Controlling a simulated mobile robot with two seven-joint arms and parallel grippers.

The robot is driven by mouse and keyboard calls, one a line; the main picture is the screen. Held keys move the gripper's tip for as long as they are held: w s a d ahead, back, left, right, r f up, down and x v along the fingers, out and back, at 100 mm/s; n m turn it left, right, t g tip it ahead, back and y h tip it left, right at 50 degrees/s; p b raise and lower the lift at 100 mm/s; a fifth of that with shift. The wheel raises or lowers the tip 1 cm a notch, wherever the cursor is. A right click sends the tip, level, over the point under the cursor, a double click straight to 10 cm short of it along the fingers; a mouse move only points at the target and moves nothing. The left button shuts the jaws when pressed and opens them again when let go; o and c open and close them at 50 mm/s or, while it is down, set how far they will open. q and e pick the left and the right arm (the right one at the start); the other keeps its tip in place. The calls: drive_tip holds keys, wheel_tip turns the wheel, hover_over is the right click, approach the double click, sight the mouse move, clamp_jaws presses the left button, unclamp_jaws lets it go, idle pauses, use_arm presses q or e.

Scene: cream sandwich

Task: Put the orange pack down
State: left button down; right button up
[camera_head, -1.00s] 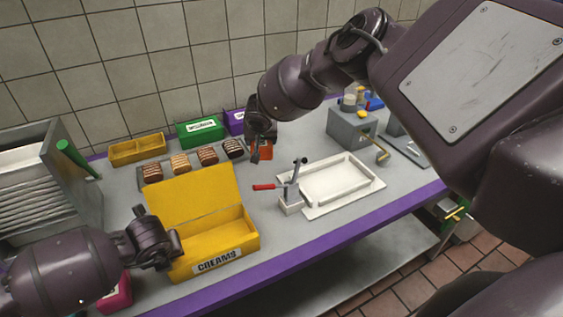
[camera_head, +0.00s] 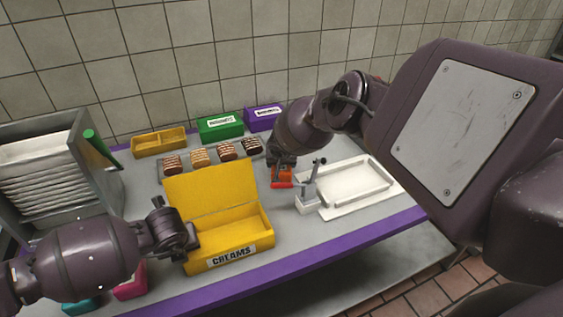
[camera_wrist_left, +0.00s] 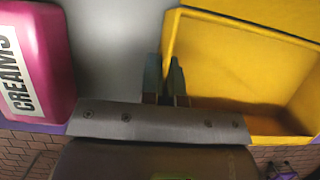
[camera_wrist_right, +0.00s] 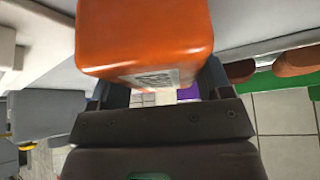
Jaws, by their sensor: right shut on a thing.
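A white tray (camera_head: 385,196) lies right of the tool. A yellow divided bin (camera_head: 160,150), green box (camera_head: 220,138) and purple box (camera_head: 263,125) line the wall. A pink box (camera_wrist_left: 38,60) is beside my left gripper.

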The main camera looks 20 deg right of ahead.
drive_tip(key=shift+f, duration=0.1)
drive_tip(key=o, duration=1)
